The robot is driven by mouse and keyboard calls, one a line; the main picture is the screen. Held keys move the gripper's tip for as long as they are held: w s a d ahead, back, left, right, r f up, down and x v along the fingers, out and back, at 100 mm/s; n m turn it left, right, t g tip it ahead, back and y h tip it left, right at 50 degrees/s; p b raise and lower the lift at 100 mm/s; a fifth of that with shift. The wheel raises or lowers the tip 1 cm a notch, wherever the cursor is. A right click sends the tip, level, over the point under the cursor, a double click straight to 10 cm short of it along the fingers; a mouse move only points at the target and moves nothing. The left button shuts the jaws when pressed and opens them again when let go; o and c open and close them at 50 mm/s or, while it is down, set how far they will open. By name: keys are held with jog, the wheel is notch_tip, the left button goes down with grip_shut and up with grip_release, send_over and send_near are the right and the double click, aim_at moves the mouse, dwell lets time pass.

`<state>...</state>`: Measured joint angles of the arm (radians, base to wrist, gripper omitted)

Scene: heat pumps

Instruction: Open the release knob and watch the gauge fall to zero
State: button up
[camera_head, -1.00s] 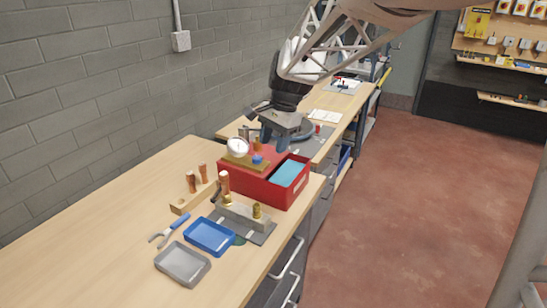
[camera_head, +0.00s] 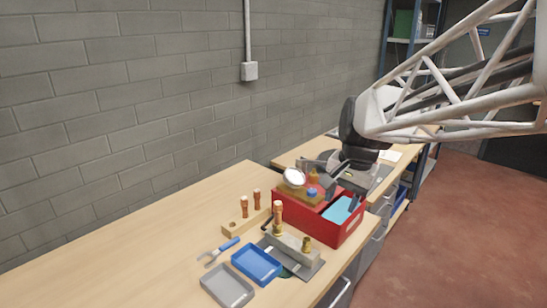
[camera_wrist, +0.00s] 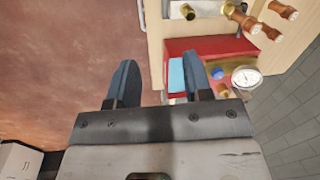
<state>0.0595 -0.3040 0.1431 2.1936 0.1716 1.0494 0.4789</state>
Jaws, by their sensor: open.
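A red box (camera_head: 335,229) stands on the workbench with a brass-coloured block on its top. A white-faced gauge (camera_head: 293,176) sits on the block; its needle is too small to read. A small blue knob (camera_head: 312,191) is beside the gauge. In the wrist view the knob (camera_wrist: 217,72) lies just right of the right finger, with the gauge (camera_wrist: 246,77) further right. My gripper (camera_head: 343,195) is open and empty, fingers pointing down near the back right of the box. The wrist view shows its two blue-grey fingers apart (camera_wrist: 160,70), with the knob outside the gap.
In front of the box are a blue tray (camera_head: 257,264), a grey tray (camera_head: 227,287), blue-handled pliers (camera_head: 222,248), a wooden block (camera_head: 238,228) with copper fittings and a metal manifold (camera_head: 292,246). A grey wall borders the bench's left. Bare bench lies at left.

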jog(key=shift+s+n, duration=0.4)
jog(key=shift+s, duration=0.95)
jog(key=shift+o, duration=1.4)
jog(key=w+f+n+h, duration=0.1)
jog(key=w+n, duration=0.3)
jog(key=w, duration=1.1)
jog(key=shift+a+f+n, duration=0.15)
jog(key=shift+f+n, duration=0.15)
jog(key=shift+f, duration=0.05)
jog(key=n, duration=0.4)
send_over(312, 190)
jog(key=shift+g+h, duration=0.3)
jog(key=shift+g, duration=0.1)
notch_tip(312, 190, down, 4)
jog(key=shift+w+f, duration=0.1)
jog(key=shift+f, duration=0.1)
jog(key=shift+f, duration=0.1)
jog(key=shift+f, duration=3.8)
